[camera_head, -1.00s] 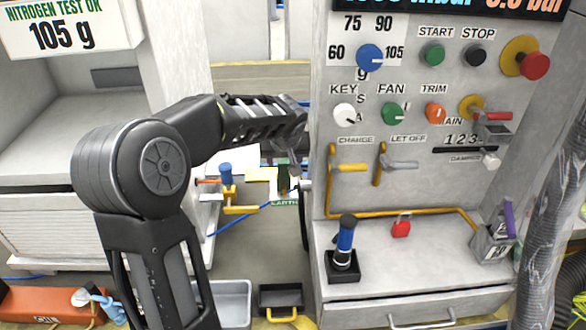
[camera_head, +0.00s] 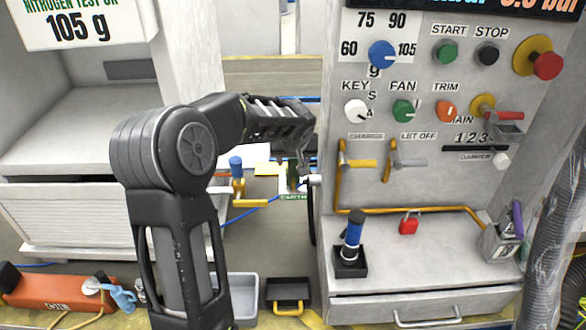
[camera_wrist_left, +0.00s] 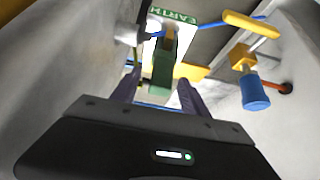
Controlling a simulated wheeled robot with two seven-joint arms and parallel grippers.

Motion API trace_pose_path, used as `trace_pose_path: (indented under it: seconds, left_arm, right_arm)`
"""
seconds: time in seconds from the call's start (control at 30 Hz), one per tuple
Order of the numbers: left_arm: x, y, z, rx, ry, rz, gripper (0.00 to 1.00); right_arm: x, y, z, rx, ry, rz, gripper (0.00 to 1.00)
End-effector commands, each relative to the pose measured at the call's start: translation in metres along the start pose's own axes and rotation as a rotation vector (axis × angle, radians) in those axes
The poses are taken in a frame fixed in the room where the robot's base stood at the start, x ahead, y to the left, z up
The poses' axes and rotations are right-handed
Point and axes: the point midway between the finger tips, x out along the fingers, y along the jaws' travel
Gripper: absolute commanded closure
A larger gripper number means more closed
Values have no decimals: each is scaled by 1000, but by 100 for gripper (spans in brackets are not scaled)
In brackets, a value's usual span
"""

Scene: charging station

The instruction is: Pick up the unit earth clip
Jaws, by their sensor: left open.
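The earth clip (camera_wrist_left: 161,72) is a dark green block below a white and green EARTH label (camera_wrist_left: 172,24) in the left wrist view. In the head view the clip (camera_head: 292,178) is small and partly hidden beside the panel's left edge. My left gripper (camera_wrist_left: 158,92) is open, with its two dark fingers on either side of the clip's lower end in the wrist view. I cannot tell whether they touch it. In the head view the left gripper (camera_head: 303,166) points down just above the clip. My right gripper is not in view.
The grey control panel (camera_head: 430,185) stands close to the right of my left gripper. A yellow valve with a blue knob (camera_head: 236,166) is to its left, and a blue cable (camera_head: 250,210) runs below. A black tray (camera_head: 289,290) and a grey bin (camera_head: 243,290) are on the floor.

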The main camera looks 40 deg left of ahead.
Motion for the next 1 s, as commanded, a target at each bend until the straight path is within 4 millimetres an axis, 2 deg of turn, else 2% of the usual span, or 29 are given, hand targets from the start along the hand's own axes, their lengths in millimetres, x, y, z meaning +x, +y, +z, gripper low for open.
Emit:
trace_pose_path:
  seconds: [0.2, 0.3, 0.87, 1.0]
  left_arm:
    - [32, -1, -2, 0, -3, -1, 47]
    - [38, -1, -2, 0, -1, -1, 47]
    - [38, -1, -2, 0, -1, -1, 47]
    - [38, -1, -2, 0, -1, -1, 56]
  right_arm:
    - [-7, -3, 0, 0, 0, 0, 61]
    - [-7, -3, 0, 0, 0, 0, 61]
    - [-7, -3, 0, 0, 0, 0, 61]
    - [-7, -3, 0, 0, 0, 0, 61]
